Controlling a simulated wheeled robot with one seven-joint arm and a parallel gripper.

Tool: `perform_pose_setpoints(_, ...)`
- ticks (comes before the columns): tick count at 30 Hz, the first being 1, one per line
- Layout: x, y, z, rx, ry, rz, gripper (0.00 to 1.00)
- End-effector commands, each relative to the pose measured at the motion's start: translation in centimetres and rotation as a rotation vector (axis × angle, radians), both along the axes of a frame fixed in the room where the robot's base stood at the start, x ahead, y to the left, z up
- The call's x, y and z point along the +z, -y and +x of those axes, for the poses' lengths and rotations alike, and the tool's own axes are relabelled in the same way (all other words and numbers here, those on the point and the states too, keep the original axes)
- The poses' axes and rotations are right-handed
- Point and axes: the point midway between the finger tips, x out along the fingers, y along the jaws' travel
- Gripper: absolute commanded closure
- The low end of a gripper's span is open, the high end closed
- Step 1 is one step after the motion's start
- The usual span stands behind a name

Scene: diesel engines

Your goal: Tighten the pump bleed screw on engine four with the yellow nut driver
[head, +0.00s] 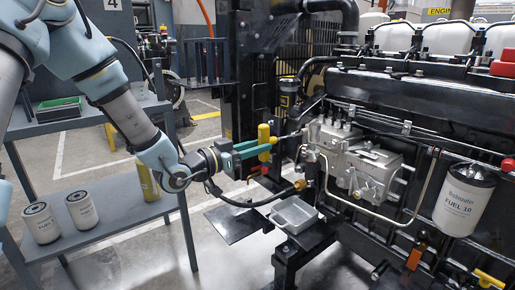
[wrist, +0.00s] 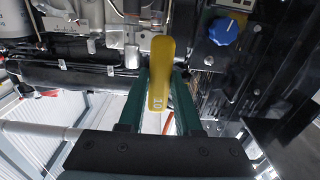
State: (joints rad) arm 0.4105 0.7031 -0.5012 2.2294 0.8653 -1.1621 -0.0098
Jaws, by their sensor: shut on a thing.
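My gripper (head: 266,147) has green fingers and is shut on the yellow nut driver (head: 264,134), held roughly upright beside the engine's left end. In the wrist view my gripper (wrist: 160,90) has one finger on each side of the yellow handle (wrist: 160,60). The driver's shaft and socket are not clear in either view. The silver fuel pump (head: 352,155) is on the engine's side, right of the driver and apart from it. I cannot pick out the bleed screw. The engine (head: 430,97) is large and black.
Fuel pipes and a brass fitting (head: 300,185) lie close by. A white fuel filter (head: 464,200) hangs at right. A grey shelf (head: 110,225) at left carries filters. A blue knob (wrist: 223,32) shows in the wrist view.

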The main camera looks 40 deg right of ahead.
Motion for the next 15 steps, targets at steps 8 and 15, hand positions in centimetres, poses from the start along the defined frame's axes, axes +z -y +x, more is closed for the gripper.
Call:
perform_pose_setpoints(8, 0.0, -0.7, 0.1, 0.002, -0.002, 0.001, 1.00)
perform_pose_setpoints(15, 0.0, -1.4, 0.1, 0.001, -0.002, 0.001, 1.00)
